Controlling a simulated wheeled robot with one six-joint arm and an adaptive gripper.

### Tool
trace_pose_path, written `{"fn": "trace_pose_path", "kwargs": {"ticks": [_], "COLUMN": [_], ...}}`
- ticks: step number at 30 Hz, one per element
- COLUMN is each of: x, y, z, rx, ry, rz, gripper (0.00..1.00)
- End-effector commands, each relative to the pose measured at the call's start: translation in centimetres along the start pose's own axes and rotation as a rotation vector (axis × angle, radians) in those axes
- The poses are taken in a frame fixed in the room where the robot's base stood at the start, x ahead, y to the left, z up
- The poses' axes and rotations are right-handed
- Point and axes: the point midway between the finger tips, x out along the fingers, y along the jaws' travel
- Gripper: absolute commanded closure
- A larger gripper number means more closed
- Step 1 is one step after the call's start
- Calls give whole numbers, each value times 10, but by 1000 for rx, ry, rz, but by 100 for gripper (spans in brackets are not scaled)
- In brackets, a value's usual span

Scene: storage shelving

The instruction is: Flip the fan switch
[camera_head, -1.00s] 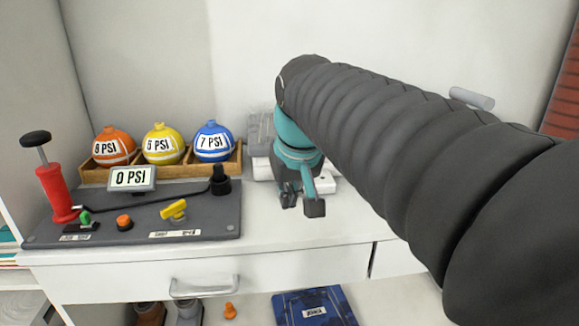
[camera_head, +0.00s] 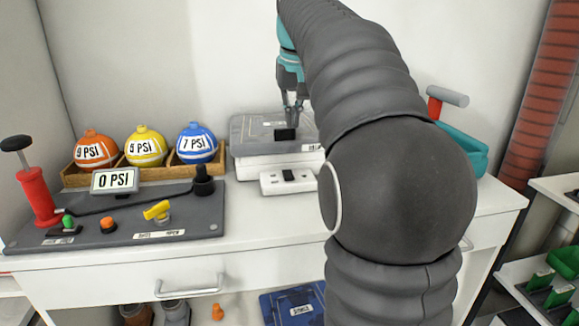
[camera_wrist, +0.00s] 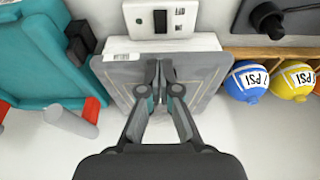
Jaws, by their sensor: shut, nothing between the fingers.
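A white switch box (camera_head: 290,181) with a black rocker switch (camera_head: 288,175) sits on the white counter, in front of a grey-topped white unit (camera_head: 248,132). In the wrist view the switch box (camera_wrist: 160,32) is at the top edge, and its black rocker (camera_wrist: 160,20) shows there. The unit's grey top (camera_wrist: 205,72) lies under my fingers. My gripper (camera_head: 288,130) points down over the grey top, behind the switch box. In the wrist view my gripper (camera_wrist: 160,68) has its fingertips together, empty, and apart from the rocker. Whether they touch the grey top is unclear.
Left are a dark pump panel (camera_head: 190,222) and a wooden tray (camera_head: 72,180) of orange, yellow and blue balls. A teal object (camera_head: 462,150) with a red and grey handle stands right of my arm. Counter in front of the switch box is clear.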

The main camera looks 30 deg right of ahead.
Motion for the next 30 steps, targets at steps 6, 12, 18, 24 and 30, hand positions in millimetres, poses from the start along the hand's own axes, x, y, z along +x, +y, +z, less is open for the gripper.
{"fn": "trace_pose_path", "kwargs": {"ticks": [6,12,18,24,30], "x": [0,10,42,80,113], "y": [1,1,0,-1,-1], "z": [0,1,1,1,4], "rx": [2,1,-1,-1,-2], "ry": [0,-2,-3,-3,-2], "rz": [1,0,0,0,0], "gripper": [100,100,100,100,100]}}
